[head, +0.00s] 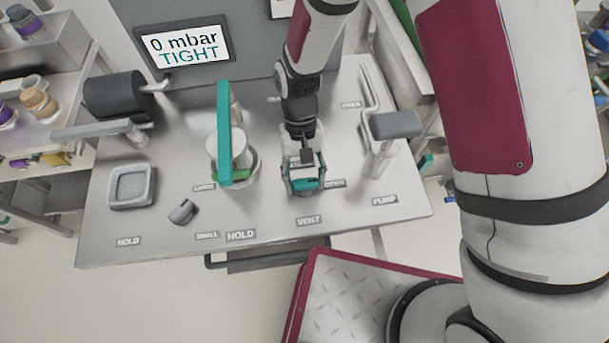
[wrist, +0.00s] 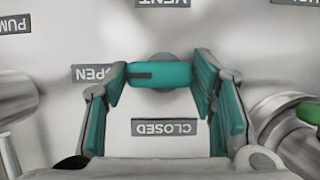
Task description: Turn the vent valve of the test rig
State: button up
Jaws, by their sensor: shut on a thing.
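The vent valve's teal handle (wrist: 170,73) sits on a round grey stem on the rig's top plate. In the wrist view it lies crosswise, and the dark mark on it is at its left end, on the side of the OPEN label (wrist: 93,73). The CLOSED label (wrist: 165,127) is below the handle in that view. My gripper (wrist: 160,77) is shut on the handle, with one teal finger pad at each end. In the head view my gripper (head: 304,178) points down at the valve behind the VENT label (head: 308,221) and partly hides it.
The rig's screen (head: 184,45) reads 0 mbar TIGHT. A teal bar (head: 224,130) stands over a pale round vessel left of my gripper. A pump with a grey handle (head: 396,125) stands at the right. A square grey tray (head: 132,187) and a small grey part (head: 183,211) are at the left.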

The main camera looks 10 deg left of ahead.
jog(key=o, duration=1.1)
jog(key=shift+o, duration=0.2)
jog(key=v, duration=1.2)
jog(key=shift+w, duration=0.1)
